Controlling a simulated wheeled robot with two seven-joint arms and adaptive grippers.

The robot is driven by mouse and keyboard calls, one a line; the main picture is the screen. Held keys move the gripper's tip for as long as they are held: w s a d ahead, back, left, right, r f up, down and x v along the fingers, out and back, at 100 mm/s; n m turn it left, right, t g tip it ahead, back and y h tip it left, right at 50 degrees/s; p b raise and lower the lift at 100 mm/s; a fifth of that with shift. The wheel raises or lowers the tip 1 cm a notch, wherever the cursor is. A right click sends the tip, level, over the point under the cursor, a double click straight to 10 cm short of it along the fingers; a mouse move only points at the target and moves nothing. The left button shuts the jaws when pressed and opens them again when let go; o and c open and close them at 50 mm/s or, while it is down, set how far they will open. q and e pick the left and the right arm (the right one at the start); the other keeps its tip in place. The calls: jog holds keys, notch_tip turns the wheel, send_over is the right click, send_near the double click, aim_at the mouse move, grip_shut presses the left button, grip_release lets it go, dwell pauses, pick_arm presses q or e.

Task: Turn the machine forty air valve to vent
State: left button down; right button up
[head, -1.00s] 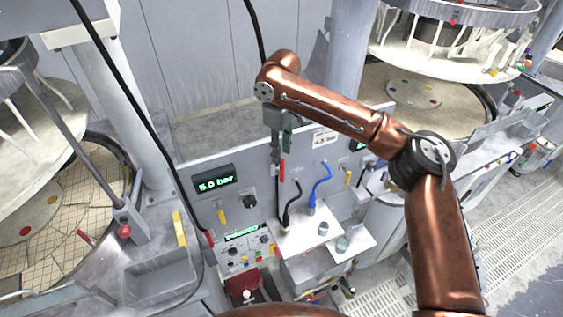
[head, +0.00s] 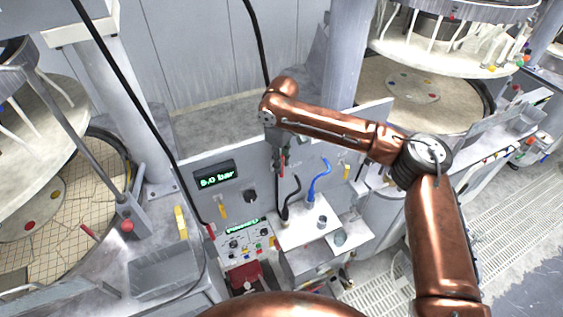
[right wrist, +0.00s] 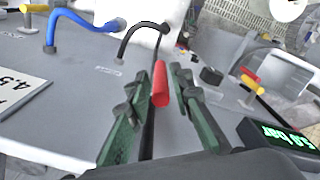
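A red lever handle (head: 283,166) stands on the grey control panel (head: 205,158), right of the lit pressure display (head: 214,177), which appears to read 5.0 bar. My right gripper (head: 280,158) points down at the panel by the red handle. In the right wrist view the red handle (right wrist: 160,84) lies between the green fingers of my right gripper (right wrist: 155,95), with a gap on both sides. The fingers are open. The marking for vent is not readable. My left gripper is not in view.
A black knob (head: 250,196) and a yellow handle (head: 223,211) sit left of the red handle; another yellow handle (head: 347,171) is to the right. A black hose (head: 289,198) and a blue hose (head: 317,185) rise close by. Polishing platens stand on both sides.

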grip_shut()
jog(key=shift+r, duration=0.1)
dwell(0.3)
jog(key=shift+s+a+f+t+h, duration=0.15)
jog(key=shift+a+t+h, duration=0.25)
jog(key=shift+h, duration=0.5)
jog(key=shift+s+a+f+t+h, duration=0.15)
jog(key=shift+a+t+h, duration=0.25)
jog(key=shift+h, duration=0.5)
jog(key=shift+s+a+f+t+h, duration=0.1)
jog(key=shift+s+a+t+h, duration=0.25)
jog(key=shift+h, duration=0.55)
jog(key=shift+w+a, duration=0.1)
jog(key=shift+w, duration=0.05)
jog(key=shift+o, duration=1.5)
grip_release()
jog(key=v, duration=1.2)
jog(key=shift+c, duration=0.3)
